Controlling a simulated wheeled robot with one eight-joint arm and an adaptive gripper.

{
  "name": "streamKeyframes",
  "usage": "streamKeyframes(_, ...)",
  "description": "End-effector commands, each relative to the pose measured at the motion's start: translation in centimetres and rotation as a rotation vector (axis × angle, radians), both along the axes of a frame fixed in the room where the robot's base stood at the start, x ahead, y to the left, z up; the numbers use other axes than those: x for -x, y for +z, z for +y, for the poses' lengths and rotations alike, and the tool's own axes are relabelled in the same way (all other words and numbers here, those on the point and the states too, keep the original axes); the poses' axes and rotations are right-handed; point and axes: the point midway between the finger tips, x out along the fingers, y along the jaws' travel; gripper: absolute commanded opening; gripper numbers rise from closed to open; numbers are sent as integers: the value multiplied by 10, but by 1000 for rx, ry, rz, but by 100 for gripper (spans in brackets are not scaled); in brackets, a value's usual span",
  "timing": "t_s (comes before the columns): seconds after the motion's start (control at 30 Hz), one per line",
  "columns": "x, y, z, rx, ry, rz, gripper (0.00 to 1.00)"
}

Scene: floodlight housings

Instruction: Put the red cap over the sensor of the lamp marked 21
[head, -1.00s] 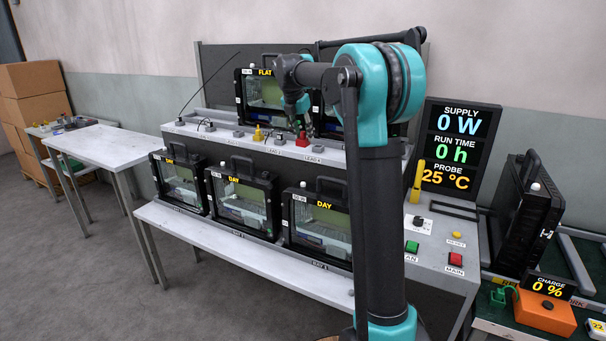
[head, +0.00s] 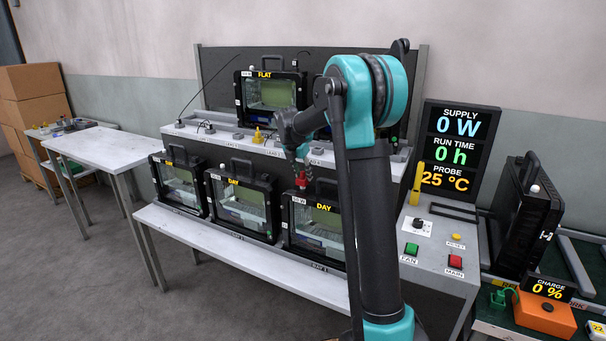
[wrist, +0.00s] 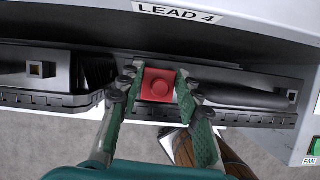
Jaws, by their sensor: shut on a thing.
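My gripper (head: 301,181) is shut on the red cap (head: 301,179) and holds it in front of the upper shelf, near the top of the lower right lamp (head: 318,238). In the wrist view the cap (wrist: 158,85) sits between the two green fingertips, above the dark lamp housings. Whether the cap touches the lamp I cannot tell. Other lamps stand at the lower middle (head: 241,210), lower left (head: 180,188) and on top (head: 268,95). Their number labels are too small to read, so I cannot tell which is 21. The sensor under the cap is hidden.
The upper shelf edge, with a LEAD 4 label (wrist: 178,13), lies close behind my gripper. A yellow piece (head: 257,136) stands on that shelf. A control panel (head: 431,268) with buttons and the supply display (head: 459,150) are to the right. A side table (head: 105,150) at left is bare.

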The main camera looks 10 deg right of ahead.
Motion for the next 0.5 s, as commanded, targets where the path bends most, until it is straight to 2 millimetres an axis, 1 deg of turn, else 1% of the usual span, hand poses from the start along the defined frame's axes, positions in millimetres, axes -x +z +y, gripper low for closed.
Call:
streamKeyframes(0.23,0,-1,0,0,0,0,10)
streamKeyframes(0.5,0,-8,0,0,0,0,10)
